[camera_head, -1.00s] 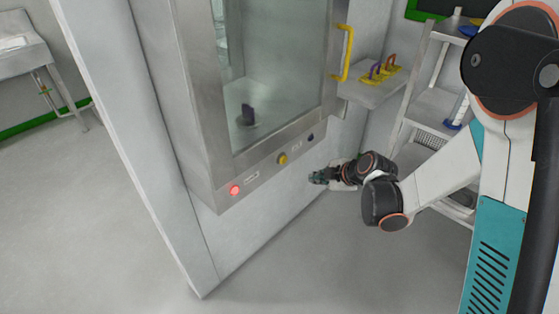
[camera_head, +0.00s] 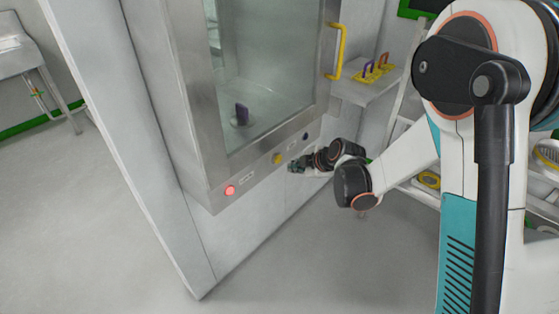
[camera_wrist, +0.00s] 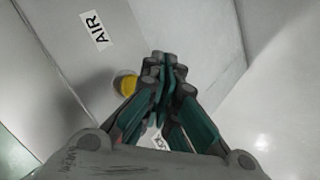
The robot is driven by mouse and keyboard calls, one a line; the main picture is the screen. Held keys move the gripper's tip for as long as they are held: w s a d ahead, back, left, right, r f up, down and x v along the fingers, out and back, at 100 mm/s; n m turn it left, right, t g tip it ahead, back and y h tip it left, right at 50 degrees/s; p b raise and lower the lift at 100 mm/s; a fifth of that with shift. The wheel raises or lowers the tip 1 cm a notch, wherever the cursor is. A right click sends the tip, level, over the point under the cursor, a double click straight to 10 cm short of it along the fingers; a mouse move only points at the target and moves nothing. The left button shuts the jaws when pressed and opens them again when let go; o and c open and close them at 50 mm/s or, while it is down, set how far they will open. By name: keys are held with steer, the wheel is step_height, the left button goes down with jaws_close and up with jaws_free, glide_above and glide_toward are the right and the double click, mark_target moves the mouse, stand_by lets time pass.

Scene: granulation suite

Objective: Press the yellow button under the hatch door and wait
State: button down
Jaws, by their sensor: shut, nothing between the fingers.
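The yellow button (camera_head: 278,158) sits on the metal strip below the hatch door (camera_head: 265,75), between a lit red light and a dark button. The hatch door is a glass pane in a metal frame and looks shut. My gripper (camera_head: 292,167) is just right of and slightly below the yellow button in the head view, apart from it. In the wrist view the yellow button (camera_wrist: 126,83) shows left of my shut fingertips (camera_wrist: 163,62), partly hidden by a finger. My gripper is empty.
A lit red light (camera_head: 230,190) and a dark button (camera_head: 305,135) flank the yellow button. A yellow handle (camera_head: 336,52) stands out from the door's right edge. A side shelf (camera_head: 362,92) holds small handled items. An "AIR" label (camera_wrist: 95,31) shows in the wrist view. The floor in front is clear.

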steer(key=shift+w+a, duration=0.7)
steer(key=shift+a, duration=0.15)
steer(key=shift+a, duration=0.15)
stand_by(0.8)
steer(key=shift+w+a, duration=0.2)
steer(key=shift+w, duration=0.05)
steer(key=shift+w+a, duration=0.3)
steer(key=shift+a, duration=0.1)
stand_by(0.9)
stand_by(0.3)
steer(key=shift+s+d, duration=0.55)
steer(key=shift+d, duration=0.2)
steer(key=s+d, duration=0.1)
steer(key=d, duration=0.1)
steer(key=s+d, duration=0.2)
stand_by(0.5)
